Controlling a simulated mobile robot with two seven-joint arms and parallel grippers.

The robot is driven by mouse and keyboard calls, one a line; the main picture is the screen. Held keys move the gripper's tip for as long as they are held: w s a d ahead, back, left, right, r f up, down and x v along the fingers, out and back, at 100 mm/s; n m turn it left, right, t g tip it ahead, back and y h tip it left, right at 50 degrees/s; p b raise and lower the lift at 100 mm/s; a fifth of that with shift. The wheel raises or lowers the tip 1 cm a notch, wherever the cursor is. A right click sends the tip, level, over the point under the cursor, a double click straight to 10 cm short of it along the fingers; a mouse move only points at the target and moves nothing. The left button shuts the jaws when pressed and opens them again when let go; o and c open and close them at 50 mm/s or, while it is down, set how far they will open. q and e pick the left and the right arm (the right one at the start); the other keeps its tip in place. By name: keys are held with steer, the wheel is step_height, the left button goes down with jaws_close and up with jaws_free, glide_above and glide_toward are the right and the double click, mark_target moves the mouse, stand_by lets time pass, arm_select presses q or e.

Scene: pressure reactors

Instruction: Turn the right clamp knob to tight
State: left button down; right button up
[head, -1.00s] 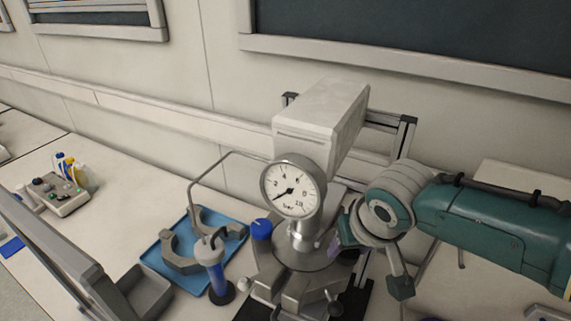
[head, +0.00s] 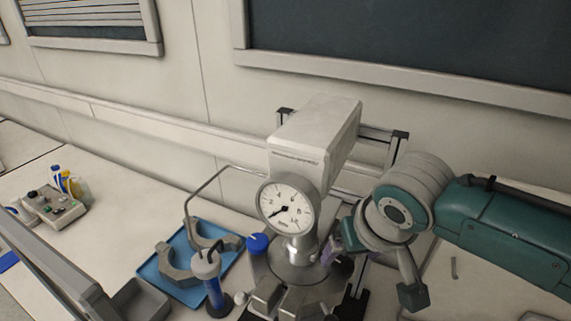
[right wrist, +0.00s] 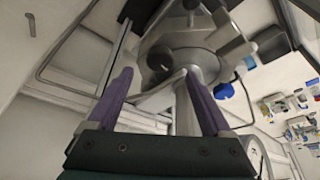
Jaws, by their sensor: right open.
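The pressure reactor has a round white gauge (head: 286,206) on its front and a metal clamp body (head: 292,268) below. My right gripper (head: 372,268) is just right of the reactor, its jaws apart and nothing seen held. In the right wrist view its two purple-padded fingers (right wrist: 160,85) point toward the reactor's metal parts. A dark round part (right wrist: 159,57) shows near the fingertips; I cannot tell whether it is the right clamp knob. My left gripper is not in view.
A blue tray (head: 168,270) with grey clamp halves lies left of the reactor. A control box (head: 55,207) sits far left. A grey slanted frame (head: 50,260) crosses the lower left.

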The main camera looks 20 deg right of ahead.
steer(key=v, duration=0.4)
steer(key=shift+s+r, duration=0.15)
steer(key=shift+r, duration=0.2)
steer(key=s+a+r+n+p, duration=0.2)
steer(key=s+r+p, duration=0.2)
steer(key=s+r, duration=0.2)
steer(key=s+a+r+n+y+p, duration=0.1)
steer(key=s+a+r+n+p, duration=0.1)
steer(key=s+r, duration=0.5)
steer(key=s+n+p, duration=0.1)
steer(key=s, duration=0.3)
steer(key=shift+a+g+p, duration=0.35)
steer(key=shift+a+g, duration=0.05)
steer(key=shift+r, duration=0.1)
